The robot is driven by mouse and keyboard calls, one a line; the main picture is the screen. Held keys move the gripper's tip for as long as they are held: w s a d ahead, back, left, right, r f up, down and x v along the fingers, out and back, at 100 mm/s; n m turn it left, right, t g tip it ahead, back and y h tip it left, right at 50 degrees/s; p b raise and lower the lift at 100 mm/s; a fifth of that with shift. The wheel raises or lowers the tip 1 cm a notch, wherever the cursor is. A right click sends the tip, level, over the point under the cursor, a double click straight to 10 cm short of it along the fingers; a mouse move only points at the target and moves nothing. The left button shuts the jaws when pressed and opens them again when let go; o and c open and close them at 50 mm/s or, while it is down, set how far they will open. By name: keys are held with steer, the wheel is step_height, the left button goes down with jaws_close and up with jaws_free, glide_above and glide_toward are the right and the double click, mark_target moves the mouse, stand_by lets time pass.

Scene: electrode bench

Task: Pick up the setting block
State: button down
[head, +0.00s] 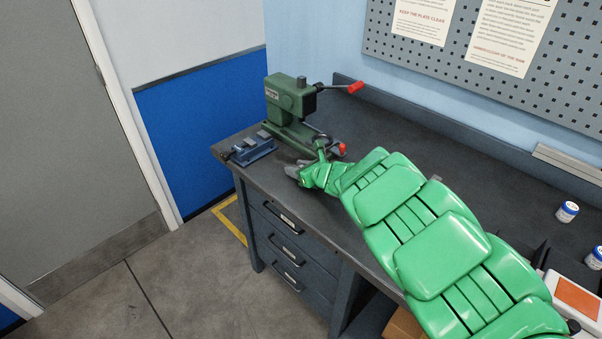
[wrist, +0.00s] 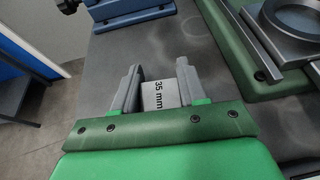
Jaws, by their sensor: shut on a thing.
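The setting block (wrist: 158,94) is a small pale grey block with "35 mm" printed on its face. In the wrist view it sits between the two grey fingers of my gripper (wrist: 159,72), which is shut on it. In the head view my gripper (head: 296,171) is low over the front left part of the bench, just in front of the green press. The block cannot be made out in the head view. Whether it touches the bench top is hard to tell.
The green press (head: 290,102), with red-tipped handles, stands behind my gripper; its base (wrist: 222,62) is close on the right in the wrist view. A blue vise (head: 254,150) is to the left. The dark bench top (head: 385,120) is clear behind my arm.

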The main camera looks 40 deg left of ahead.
steer(key=shift+r, duration=0.15)
steer(key=shift+r, duration=1.4)
steer(key=shift+s+d+r, duration=0.35)
steer(key=shift+d+r, duration=0.15)
steer(key=shift+r, duration=0.25)
steer(key=s+d+r, duration=0.7)
steer(key=d+r, duration=0.1)
steer(key=d, duration=0.2)
steer(key=shift+s+d+r, duration=0.15)
steer(key=shift+d+r, duration=0.1)
